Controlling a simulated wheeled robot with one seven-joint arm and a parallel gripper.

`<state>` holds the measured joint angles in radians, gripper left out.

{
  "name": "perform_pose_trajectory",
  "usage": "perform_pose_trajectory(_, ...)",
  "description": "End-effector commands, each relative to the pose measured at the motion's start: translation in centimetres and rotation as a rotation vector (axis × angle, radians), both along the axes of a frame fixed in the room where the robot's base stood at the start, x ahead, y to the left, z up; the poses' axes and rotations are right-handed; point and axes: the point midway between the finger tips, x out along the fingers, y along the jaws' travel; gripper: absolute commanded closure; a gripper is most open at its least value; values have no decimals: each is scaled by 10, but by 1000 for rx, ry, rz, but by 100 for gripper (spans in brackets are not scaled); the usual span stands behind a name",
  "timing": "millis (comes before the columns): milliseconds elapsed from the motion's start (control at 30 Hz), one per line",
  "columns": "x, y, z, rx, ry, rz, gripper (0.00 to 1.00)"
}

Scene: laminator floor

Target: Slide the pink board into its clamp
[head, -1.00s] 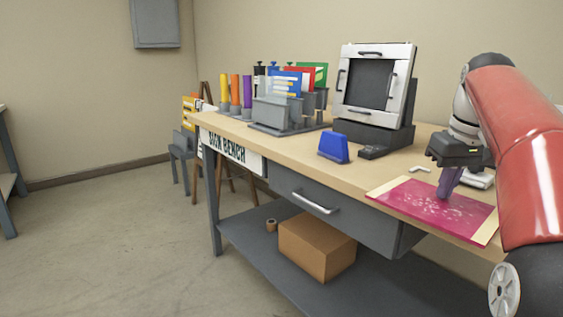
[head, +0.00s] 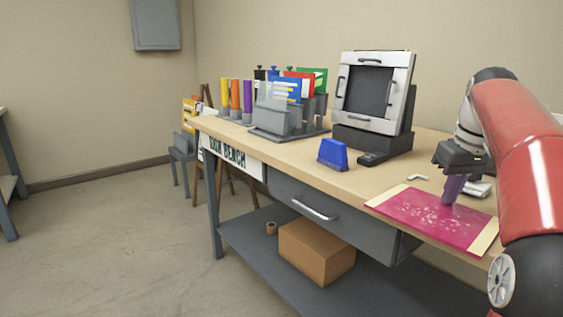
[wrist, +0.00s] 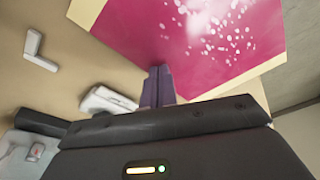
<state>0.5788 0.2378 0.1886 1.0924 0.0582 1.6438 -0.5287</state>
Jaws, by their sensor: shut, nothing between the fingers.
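The pink board (head: 425,215) lies flat on the bench's front right, a magenta sheet with pale speckles and cream end strips. It also shows at the top of the wrist view (wrist: 215,35). My gripper (head: 449,203) points down at the board's back edge, its purple fingers shut and empty. In the wrist view the fingers (wrist: 157,72) overlap that edge; I cannot tell if they touch it. Grey holders with dark knobs (head: 285,115) stand at the back left, with blue, red and green boards upright in them. Which clamp belongs to the pink board is not clear.
A white-framed panel with handles (head: 367,123) stands mid-bench, behind a blue block (head: 333,154). Colored rolls (head: 235,95) stand far left. A small white angled piece (head: 418,177) lies behind the board. A cardboard box (head: 316,252) sits on the shelf below.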

Motion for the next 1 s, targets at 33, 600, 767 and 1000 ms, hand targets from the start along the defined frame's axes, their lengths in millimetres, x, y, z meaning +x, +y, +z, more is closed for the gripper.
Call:
perform_pose_trajectory(33,1,-2,1,0,0,-1,100)
perform_pose_trajectory(600,10,-15,0,-1,-1,0,100)
perform_pose_trajectory(767,10,-16,0,-1,0,0,100)
perform_pose_trajectory(1000,10,-16,1,-1,0,0,100)
